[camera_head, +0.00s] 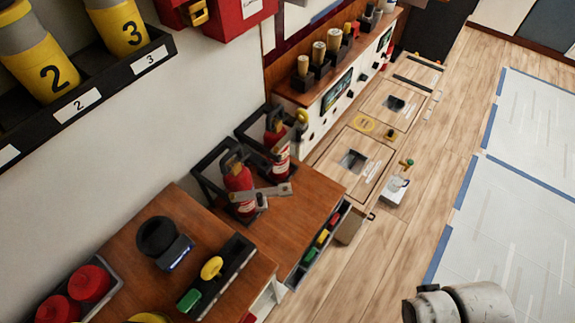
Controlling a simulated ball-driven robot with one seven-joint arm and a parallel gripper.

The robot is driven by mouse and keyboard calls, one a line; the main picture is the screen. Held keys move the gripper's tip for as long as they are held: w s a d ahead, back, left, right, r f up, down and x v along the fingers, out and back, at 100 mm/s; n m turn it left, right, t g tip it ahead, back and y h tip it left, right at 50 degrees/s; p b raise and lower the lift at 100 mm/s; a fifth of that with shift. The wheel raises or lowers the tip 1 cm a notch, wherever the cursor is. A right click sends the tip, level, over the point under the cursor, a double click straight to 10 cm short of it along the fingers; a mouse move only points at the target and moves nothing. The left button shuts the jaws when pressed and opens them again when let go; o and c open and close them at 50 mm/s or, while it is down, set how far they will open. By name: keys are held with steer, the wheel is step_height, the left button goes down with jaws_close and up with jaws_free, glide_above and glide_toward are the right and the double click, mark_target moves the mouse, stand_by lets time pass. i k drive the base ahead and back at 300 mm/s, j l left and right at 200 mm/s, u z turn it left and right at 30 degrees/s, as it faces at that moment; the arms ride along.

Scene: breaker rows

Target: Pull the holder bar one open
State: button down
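Two red fire extinguishers stand in black frame holders against the wall on the wooden cabinet top. A flat grey bar (262,193) crosses the front of the nearer extinguisher (238,182) and reaches to the right. I cannot read a number on it, so I cannot tell for certain whether it is holder bar one. A pale rounded part of my arm shows at the bottom right. My gripper is not in view.
A drawer (328,238) with coloured pieces stands out at the cabinet's front. A lower wooden top with a black ring (158,236) lies nearer. A numbered rack (110,75) hangs upper left. Floor to the right is largely clear.

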mark_target(260, 196)
steer(key=i+l, duration=0.25)
steer(key=l, duration=0.15)
steer(key=i+l, duration=0.25)
steer(key=l, duration=0.15)
steer(key=i+l, duration=0.2)
steer(key=l, duration=0.2)
steer(key=i+l, duration=0.25)
steer(key=l, duration=0.1)
